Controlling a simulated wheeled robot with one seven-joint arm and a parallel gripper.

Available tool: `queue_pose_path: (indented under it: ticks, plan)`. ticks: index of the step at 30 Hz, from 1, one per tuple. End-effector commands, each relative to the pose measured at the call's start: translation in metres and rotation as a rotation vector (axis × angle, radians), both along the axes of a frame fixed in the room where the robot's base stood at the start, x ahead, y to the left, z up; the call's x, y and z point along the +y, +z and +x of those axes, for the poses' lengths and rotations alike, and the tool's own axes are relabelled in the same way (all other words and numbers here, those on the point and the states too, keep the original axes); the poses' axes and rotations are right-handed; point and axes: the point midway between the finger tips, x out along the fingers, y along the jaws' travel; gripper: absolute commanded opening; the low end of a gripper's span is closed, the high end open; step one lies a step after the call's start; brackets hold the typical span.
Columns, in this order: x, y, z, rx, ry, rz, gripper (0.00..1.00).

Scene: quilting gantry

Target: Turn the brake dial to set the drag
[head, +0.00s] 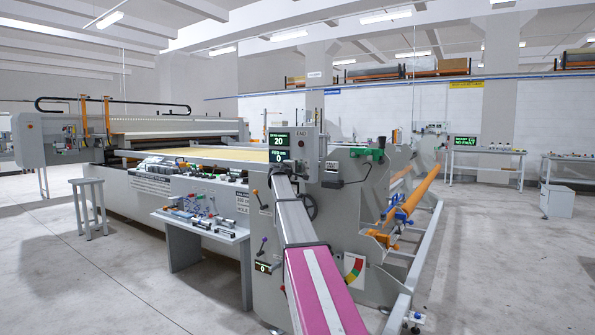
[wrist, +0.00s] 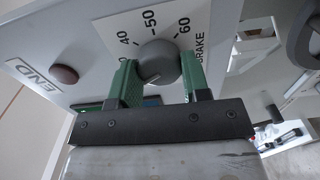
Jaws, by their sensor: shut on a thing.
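The brake dial (wrist: 158,60) is a round grey knob on a tilted white scale plate (wrist: 108,32) marked 40, 50, 60 and BRAKE. A thin pale line shows on the knob's near lower face. My gripper (wrist: 160,72) has green fingers, one on each side of the knob, and is shut on it. In the head view my arm reaches up to the control panel (head: 305,150) and hides the dial and the gripper. A display (head: 279,141) on the panel reads 20, and the one below it reads 0.
A dark red button (wrist: 64,74) and an END label (wrist: 33,75) sit left of the dial. A black handwheel (head: 309,207) is below the panel. A shelf of tools (head: 203,226) stands to the left. Open floor lies at the left and right.

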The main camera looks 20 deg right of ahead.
Motion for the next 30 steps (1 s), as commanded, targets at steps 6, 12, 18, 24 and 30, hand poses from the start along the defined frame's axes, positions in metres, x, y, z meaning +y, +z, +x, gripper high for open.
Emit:
queue_pose_path:
  ticks: [6, 12, 18, 24, 30]
  plan:
    - [0.0003, -0.0009, -0.0008, -0.022, -0.001, 0.019, 0.19]
    - [0.0003, -0.001, -0.0009, -0.022, -0.001, 0.02, 0.19]
    - [0.0003, -0.001, -0.0009, -0.022, -0.001, 0.02, 0.66]
    - [0.0002, -0.0005, -0.0005, -0.022, 0.0, 0.019, 0.69]
    - [0.0027, -0.0004, -0.0025, -0.022, 0.0, 0.019, 0.69]
